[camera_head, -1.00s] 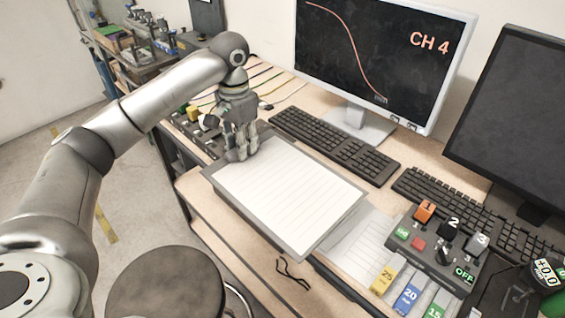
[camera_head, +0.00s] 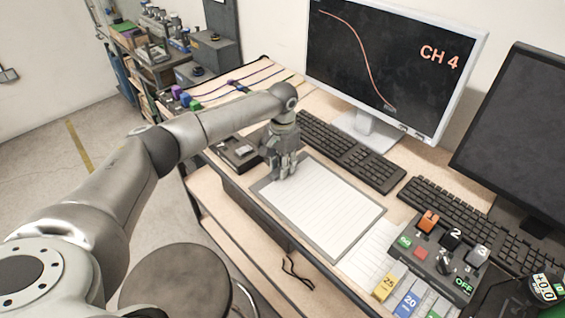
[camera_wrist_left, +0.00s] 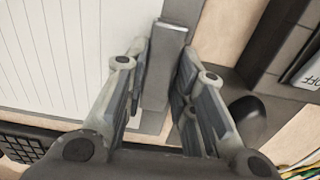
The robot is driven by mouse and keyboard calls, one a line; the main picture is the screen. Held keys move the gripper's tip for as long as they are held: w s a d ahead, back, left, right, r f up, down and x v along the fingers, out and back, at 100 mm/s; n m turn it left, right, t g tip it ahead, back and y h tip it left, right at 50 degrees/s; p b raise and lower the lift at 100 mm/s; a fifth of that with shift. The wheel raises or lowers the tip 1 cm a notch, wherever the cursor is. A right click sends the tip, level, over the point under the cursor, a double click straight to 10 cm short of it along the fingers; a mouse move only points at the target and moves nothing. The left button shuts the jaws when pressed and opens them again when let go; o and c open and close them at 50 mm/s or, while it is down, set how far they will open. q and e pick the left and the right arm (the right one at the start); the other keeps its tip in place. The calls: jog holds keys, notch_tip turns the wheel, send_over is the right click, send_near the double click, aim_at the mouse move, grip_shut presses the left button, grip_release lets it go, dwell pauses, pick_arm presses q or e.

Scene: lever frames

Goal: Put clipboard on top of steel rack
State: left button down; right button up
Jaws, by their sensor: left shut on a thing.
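The clipboard (camera_head: 318,207), a grey board with white lined paper, is over the front part of the desk in the head view. My left gripper (camera_head: 284,172) is at its far left end. In the left wrist view, my left gripper (camera_wrist_left: 162,58) has a finger on each side of the clipboard's grey clip (camera_wrist_left: 160,72) and is shut on it. I cannot tell whether the board touches the desktop. A shelf rack (camera_head: 150,70) with several items stands at the back left; it may be the steel rack. My right gripper is not in view.
A monitor (camera_head: 385,55), two black keyboards (camera_head: 350,150) and a button box (camera_head: 440,250) crowd the desk's back and right. Loose paper (camera_head: 372,255) lies beside the clipboard. A round stool (camera_head: 175,282) stands in front. Coloured cables (camera_head: 235,85) run at the desk's left.

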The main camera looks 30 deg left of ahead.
pick_arm(q)
jog(key=c, duration=1.2)
grip_release()
notch_tip(320, 180, up, 12)
jog(key=b, duration=0.2)
jog(key=shift+b, duration=0.35)
